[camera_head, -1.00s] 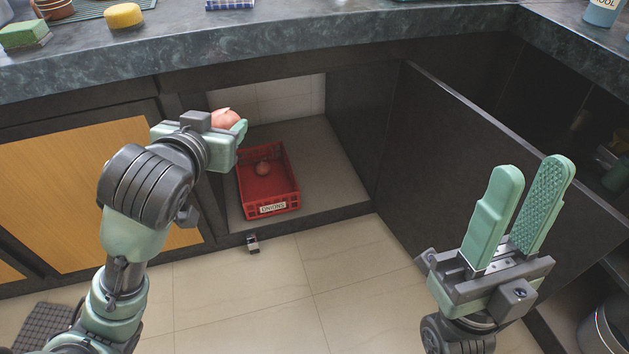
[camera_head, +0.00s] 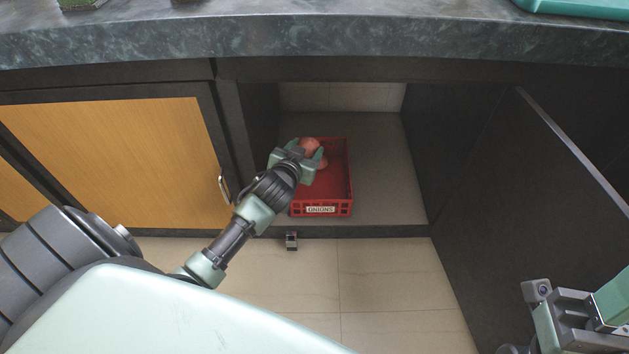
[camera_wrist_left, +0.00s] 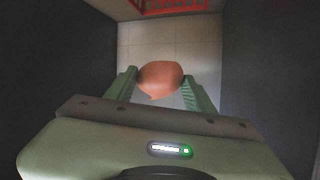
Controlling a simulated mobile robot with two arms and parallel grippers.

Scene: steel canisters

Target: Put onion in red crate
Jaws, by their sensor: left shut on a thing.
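My left gripper (camera_head: 307,151) is shut on a pinkish-brown onion (camera_head: 310,146). In the left wrist view the onion (camera_wrist_left: 160,78) sits between the two green fingers. The red crate (camera_head: 336,195), labelled ONIONS, stands on the floor of the open cabinet. In the head view the held onion overlaps the crate's back left part; its height above the crate is hard to tell. Another onion (camera_head: 322,163) lies inside the crate, partly hidden by the gripper. In the wrist view a red crate edge (camera_wrist_left: 172,6) shows at the top. My right gripper (camera_head: 598,305) is cut off at the lower right.
The dark countertop (camera_head: 310,38) overhangs the cabinet. A closed wooden door (camera_head: 120,165) is on the left, and an open dark door (camera_head: 530,190) stands on the right. A small dark object (camera_head: 291,240) is at the cabinet's front edge. Cabinet floor right of the crate is clear.

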